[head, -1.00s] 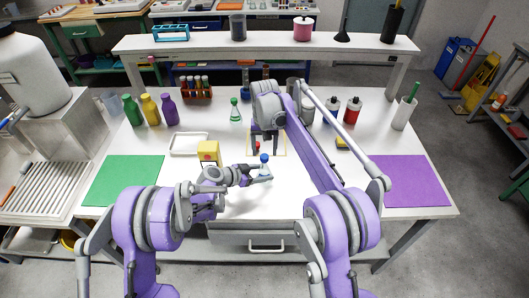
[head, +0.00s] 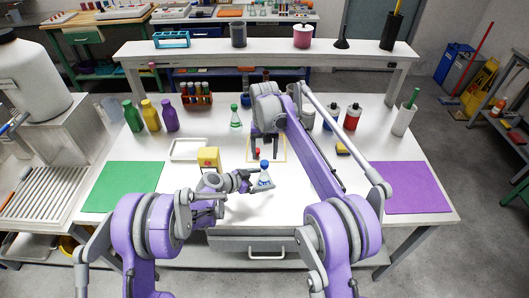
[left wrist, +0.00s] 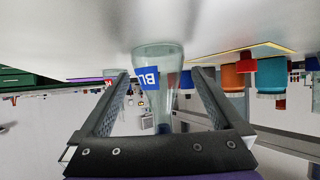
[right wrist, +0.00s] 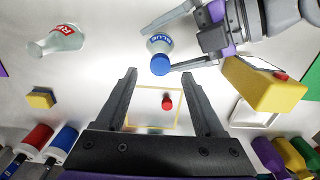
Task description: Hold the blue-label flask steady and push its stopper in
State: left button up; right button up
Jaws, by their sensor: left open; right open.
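The blue-label flask (head: 264,179) stands upright on the white table with its blue stopper (head: 265,164) on top. How deep the stopper sits I cannot tell. My left gripper (head: 265,187) is open, its fingers on either side of the flask. The left wrist view shows the clear flask (left wrist: 158,65) between the fingers, with gaps beside it. The right wrist view shows the blue stopper (right wrist: 160,64) from above. My right gripper (right wrist: 166,100) is open and empty, pointing down behind the flask, above a loose red stopper (right wrist: 167,103).
The red stopper lies inside a yellow-outlined square (right wrist: 178,124). A yellow box (head: 208,158) stands left of the flask near my left gripper. Bottles (head: 351,116) stand at the back right. The green mat (head: 124,187) and purple mat (head: 405,184) are clear.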

pick_arm(q)
jog(key=v, duration=1.2)
